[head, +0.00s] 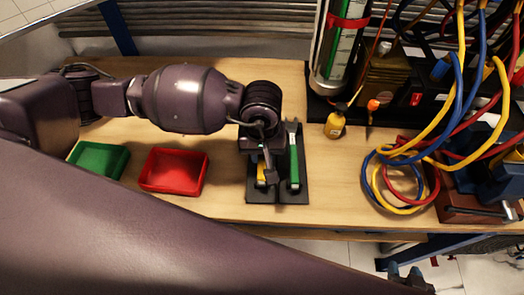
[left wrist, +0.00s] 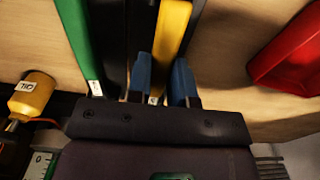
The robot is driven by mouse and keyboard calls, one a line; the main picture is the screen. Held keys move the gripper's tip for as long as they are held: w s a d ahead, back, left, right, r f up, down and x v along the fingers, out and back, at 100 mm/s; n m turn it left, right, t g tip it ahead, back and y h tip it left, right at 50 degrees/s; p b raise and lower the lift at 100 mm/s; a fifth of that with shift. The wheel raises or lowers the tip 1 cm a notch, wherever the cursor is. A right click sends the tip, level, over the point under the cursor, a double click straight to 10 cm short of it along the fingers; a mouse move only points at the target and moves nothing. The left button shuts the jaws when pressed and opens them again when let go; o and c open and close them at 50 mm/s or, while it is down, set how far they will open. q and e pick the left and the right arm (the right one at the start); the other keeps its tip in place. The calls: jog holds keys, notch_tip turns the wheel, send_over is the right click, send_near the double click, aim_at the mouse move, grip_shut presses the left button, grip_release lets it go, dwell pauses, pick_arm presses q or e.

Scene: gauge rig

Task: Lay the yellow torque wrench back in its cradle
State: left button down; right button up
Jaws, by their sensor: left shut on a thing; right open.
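The yellow torque wrench (head: 261,173) is at the left side of the dark cradle (head: 279,197), mostly hidden under my left gripper (head: 265,176). In the left wrist view the blue fingers of my left gripper (left wrist: 161,88) are shut on the yellow handle (left wrist: 173,32), one on each side. The handle runs along the black cradle (left wrist: 112,40); I cannot tell whether it rests in it or hangs just above. A green wrench (head: 293,160) lies in the cradle to its right. My right gripper (head: 408,278) is open at the bottom edge, partly cut off, away from the cradle.
A red tray (head: 174,188) and a green tray (head: 98,160) stand left of the cradle. A small yellow oil bottle (head: 335,124) stands to the right, with coiled cables (head: 400,185) beyond. The bench top (head: 335,190) between cradle and cables is clear.

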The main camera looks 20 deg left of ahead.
pick_arm(q)
jog(key=shift+f+b, duration=0.5)
jog(key=shift+f, duration=0.25)
pick_arm(e)
jog(key=shift+s+f, duration=0.3)
jog(key=shift+f, duration=0.45)
pick_arm(q)
jog(key=c, duration=0.9)
grip_release()
jog(key=shift+c, duration=0.2)
notch_tip(320, 180, up, 3)
jog(key=shift+w+f, duration=0.1)
jog(key=shift+f, duration=0.1)
notch_tip(320, 180, up, 7)
jog(key=shift+f+p, duration=0.1)
jog(key=shift+p, duration=0.4)
jog(key=shift+r, duration=0.75)
pick_arm(e)
jog(key=shift+w+r, duration=0.35)
jog(key=shift+r, duration=0.45)
jog(key=shift+r, duration=0.1)
